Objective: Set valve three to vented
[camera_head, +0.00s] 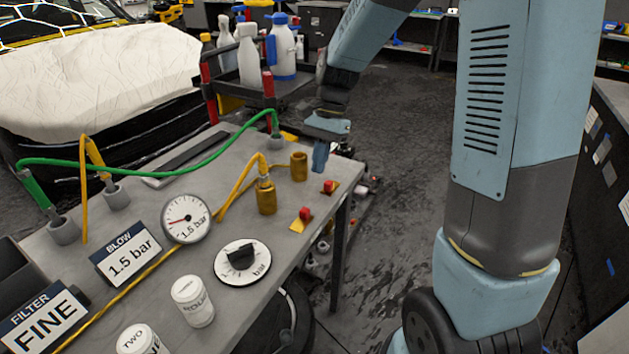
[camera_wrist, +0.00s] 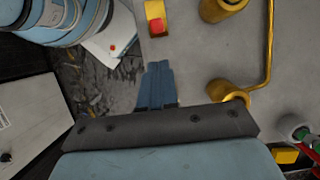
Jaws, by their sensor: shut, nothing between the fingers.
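Two small red knobs on yellow plates sit along the bench's right edge: a nearer one (camera_head: 305,213) and a farther one (camera_head: 328,186). No number is readable on either, so I cannot tell which is valve three. One red knob on its yellow plate (camera_wrist: 156,22) also shows at the top of the wrist view. My gripper (camera_head: 320,168) is shut and empty, pointing down by the bench's right edge, beyond the farther knob. In the wrist view, its blue fingers (camera_wrist: 158,67) are together, apart from the knob and left of a brass fitting (camera_wrist: 224,90).
Two brass fittings (camera_head: 266,197) (camera_head: 299,167) stand left of the knobs; a yellow hose joins the nearer. A black dial (camera_head: 242,259), a gauge (camera_head: 186,218), white jars (camera_head: 193,300) and signs occupy the near bench. A green hose (camera_head: 130,168) arches across. Bottles stand on a cart behind.

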